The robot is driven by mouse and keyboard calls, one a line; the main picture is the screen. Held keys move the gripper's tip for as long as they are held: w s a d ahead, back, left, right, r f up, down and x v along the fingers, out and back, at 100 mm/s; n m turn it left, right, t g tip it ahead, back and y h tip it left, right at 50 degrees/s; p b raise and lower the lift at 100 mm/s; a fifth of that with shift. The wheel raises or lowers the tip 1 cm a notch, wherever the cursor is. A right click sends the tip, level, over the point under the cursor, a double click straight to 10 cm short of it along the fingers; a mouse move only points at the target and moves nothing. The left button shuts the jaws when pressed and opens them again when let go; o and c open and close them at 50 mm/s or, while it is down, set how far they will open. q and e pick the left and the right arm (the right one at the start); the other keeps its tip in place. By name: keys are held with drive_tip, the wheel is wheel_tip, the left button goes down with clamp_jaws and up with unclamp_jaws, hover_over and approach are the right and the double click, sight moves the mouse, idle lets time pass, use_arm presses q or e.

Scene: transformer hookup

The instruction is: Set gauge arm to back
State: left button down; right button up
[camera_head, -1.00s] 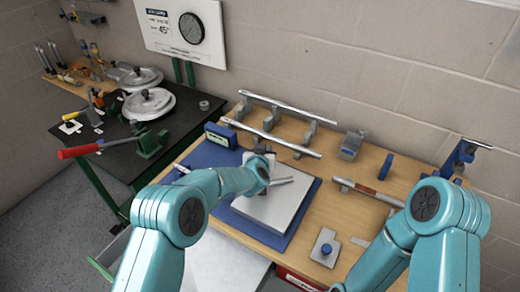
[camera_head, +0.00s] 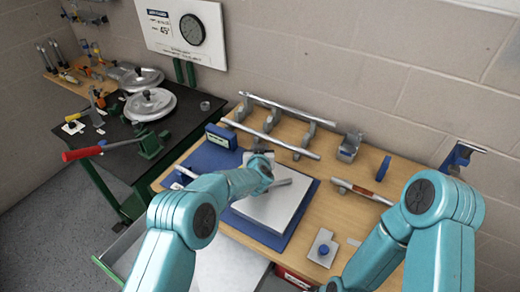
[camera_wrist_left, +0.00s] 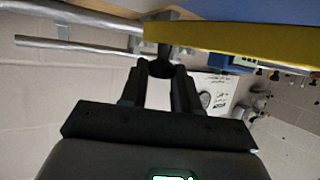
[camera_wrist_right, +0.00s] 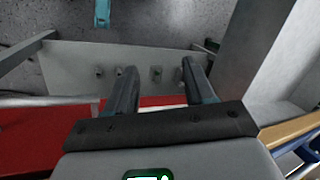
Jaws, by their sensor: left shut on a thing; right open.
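My left gripper (camera_wrist_left: 160,75) is shut on a dark knob-like part (camera_wrist_left: 161,66) in the left wrist view. In the head view, the left hand (camera_head: 262,166) is at the back edge of a light grey square plate (camera_head: 268,212) on a blue mat. A short grey bar (camera_head: 283,183) sticks out to the right beside the hand; I cannot tell whether it is the gauge arm. The hand hides most of the held part. My right gripper (camera_wrist_right: 155,90) is open and empty, pointing down past a red surface (camera_wrist_right: 40,135); its fingers are out of the head view.
Long metal bars (camera_head: 272,141) rest on grey supports behind the plate. A blue box (camera_head: 221,135) stands at the mat's back left corner. A small plate with a blue knob (camera_head: 323,247) lies at right. A red-handled lever (camera_head: 82,153) projects from the dark left bench (camera_head: 188,105).

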use_arm(q)
drive_tip(key=shift+w+r, duration=0.1)
drive_tip(key=shift+r, duration=0.2)
drive_tip(key=c, duration=0.9)
unclamp_jaws()
drive_tip(key=shift+o, duration=0.2)
drive_tip(key=shift+s, duration=0.2)
drive_tip(key=shift+f, duration=0.15)
drive_tip(key=shift+s, duration=0.35)
drive_tip(key=b+v, duration=0.4)
drive_tip(key=v, duration=1.1)
drive_tip(key=shift+s+r, duration=0.25)
drive_tip(key=shift+r, duration=0.05)
